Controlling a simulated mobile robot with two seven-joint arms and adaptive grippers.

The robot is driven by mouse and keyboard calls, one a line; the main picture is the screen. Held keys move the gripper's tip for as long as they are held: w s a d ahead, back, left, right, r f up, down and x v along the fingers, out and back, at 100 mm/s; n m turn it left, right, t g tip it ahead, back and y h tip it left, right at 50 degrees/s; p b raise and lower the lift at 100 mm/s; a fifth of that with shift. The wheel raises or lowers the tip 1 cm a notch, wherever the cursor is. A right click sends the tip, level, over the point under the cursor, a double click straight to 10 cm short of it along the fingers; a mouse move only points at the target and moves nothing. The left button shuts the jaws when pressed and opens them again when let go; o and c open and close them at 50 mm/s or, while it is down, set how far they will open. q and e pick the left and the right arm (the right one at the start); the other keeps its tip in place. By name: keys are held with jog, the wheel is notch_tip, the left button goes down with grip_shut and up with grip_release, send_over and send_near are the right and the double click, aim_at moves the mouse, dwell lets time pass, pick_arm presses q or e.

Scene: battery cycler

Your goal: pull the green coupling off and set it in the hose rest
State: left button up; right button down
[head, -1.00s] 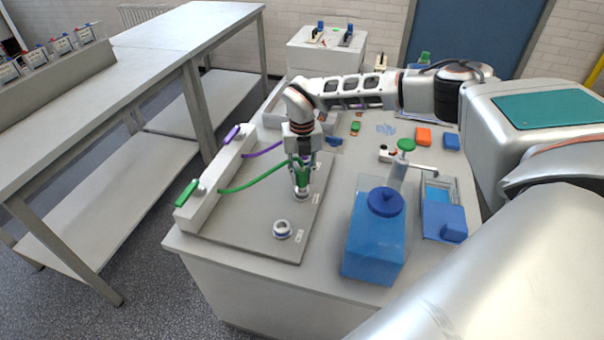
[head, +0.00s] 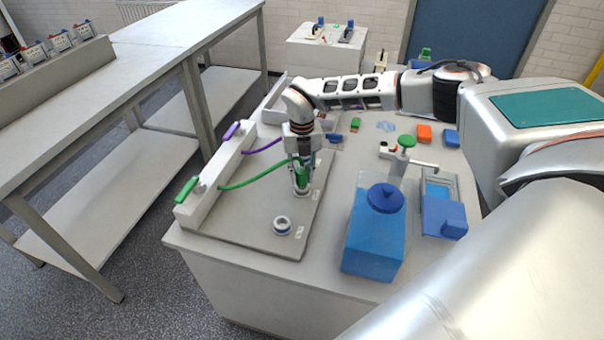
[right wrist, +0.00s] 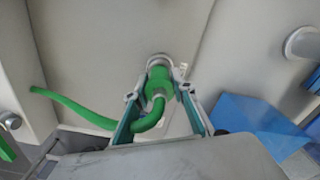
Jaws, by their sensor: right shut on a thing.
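The green coupling (head: 301,176) stands upright at a metal port on the grey plate (head: 262,215). My right gripper (head: 301,186) points down and is shut on it. The right wrist view shows the coupling (right wrist: 158,82) between the two fingers (right wrist: 157,90), its lower end at a pale ring (right wrist: 160,60). I cannot tell whether it is seated or slightly lifted. Its green hose (head: 250,179) runs left to a white block (head: 208,185) with a green handle and a purple handle. A second metal ring (head: 282,225) stands empty nearer the front of the plate. My left gripper is not in view.
A blue tank (head: 374,240) with a round lid stands right of the plate. A purple hose (head: 262,147) runs behind the green one.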

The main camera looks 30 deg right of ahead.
jog(key=shift+f, duration=0.5)
dwell(0.3)
jog(key=c, duration=1.6)
grip_release()
jog(key=o, duration=0.4)
jog(key=shift+r, duration=0.1)
notch_tip(320, 180, up, 12)
jog(key=shift+f, duration=0.1)
